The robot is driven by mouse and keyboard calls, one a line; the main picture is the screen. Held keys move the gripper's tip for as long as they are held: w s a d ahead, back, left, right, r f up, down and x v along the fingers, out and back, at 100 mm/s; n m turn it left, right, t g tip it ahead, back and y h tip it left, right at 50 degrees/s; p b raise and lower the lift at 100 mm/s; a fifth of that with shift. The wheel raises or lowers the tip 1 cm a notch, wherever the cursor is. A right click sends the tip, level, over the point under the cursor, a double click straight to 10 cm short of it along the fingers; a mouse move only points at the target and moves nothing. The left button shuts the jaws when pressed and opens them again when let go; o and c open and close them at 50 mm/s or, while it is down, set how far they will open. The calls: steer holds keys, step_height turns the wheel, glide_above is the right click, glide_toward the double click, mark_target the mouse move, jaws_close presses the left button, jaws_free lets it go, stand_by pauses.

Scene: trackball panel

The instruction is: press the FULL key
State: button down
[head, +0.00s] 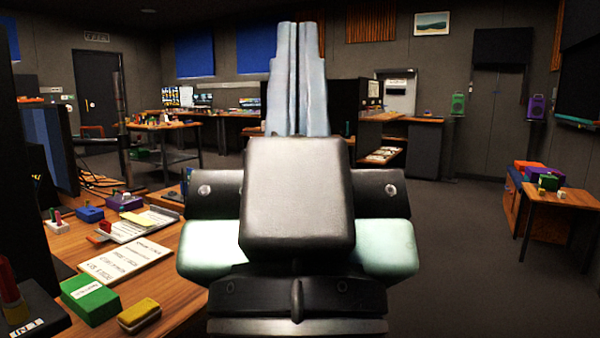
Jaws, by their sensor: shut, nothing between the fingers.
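My gripper (297,30) stands large in the middle of the head view, its two long pale fingers pointing up and pressed together. It is shut and empty. It is not touching anything that I can see. I cannot make out the FULL key or a trackball panel anywhere in the view. My gripper and its dark body hide the middle of the room behind them.
A wooden desk (180,285) at the left holds a monitor (48,150), papers (125,257), a green box (90,299) and a yellow block (139,315). A small wooden table (565,193) stands at the right. The floor (460,240) between is clear.

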step_height(320, 180, up, 35)
steer(key=p, duration=3.2)
steer(key=shift+f, duration=0.1)
